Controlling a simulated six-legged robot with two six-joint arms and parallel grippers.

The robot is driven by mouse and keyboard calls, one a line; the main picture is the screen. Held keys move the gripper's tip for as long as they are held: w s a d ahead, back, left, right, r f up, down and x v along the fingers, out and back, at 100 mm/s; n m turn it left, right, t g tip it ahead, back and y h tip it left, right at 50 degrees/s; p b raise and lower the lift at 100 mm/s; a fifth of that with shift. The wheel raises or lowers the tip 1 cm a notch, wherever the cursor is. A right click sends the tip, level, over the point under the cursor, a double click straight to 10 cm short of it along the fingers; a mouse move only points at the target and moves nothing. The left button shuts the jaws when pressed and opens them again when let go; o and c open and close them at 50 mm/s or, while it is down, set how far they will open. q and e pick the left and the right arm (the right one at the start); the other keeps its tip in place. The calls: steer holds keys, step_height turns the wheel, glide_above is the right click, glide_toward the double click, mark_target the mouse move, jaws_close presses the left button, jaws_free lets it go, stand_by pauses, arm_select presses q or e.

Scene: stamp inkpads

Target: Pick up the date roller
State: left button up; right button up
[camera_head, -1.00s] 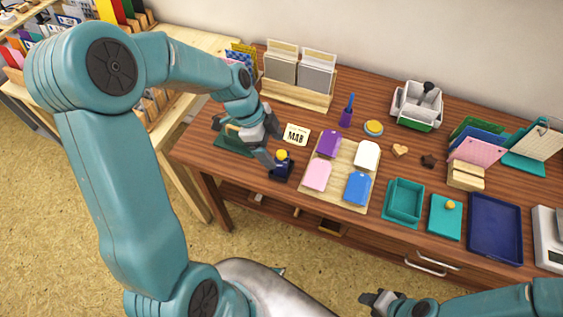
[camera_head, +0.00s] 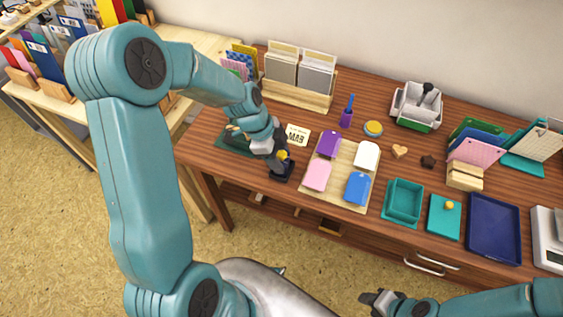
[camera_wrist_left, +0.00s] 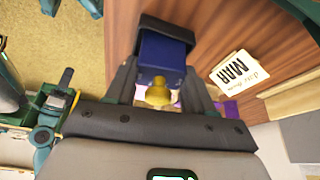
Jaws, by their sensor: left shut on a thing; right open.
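The date roller, a dark blue block with a yellow knob (camera_head: 284,155), is near the table's front left edge. In the left wrist view its blue body (camera_wrist_left: 160,53) stands between the fingers, with a black part at its far end. My left gripper (camera_head: 277,161) reaches down over it and is shut on it. The fingers also show in the left wrist view (camera_wrist_left: 160,72), one on each side of the body. Whether the roller is off the table I cannot tell. My right gripper (camera_head: 383,302) is open and empty, low in front of the table.
A card reading MAR (camera_head: 297,134) lies just behind the roller. A wooden board (camera_head: 338,186) with purple, white, pink and blue pads is to its right. A dark green mat (camera_head: 232,141) lies to the left. A teal tray (camera_head: 404,201) and a navy tray (camera_head: 494,228) are farther right.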

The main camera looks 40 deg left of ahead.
arm_select(q)
step_height(320, 180, up, 20)
steer(key=shift+p, duration=0.35)
steer(key=o, duration=0.5)
steer(key=shift+c, duration=1.3)
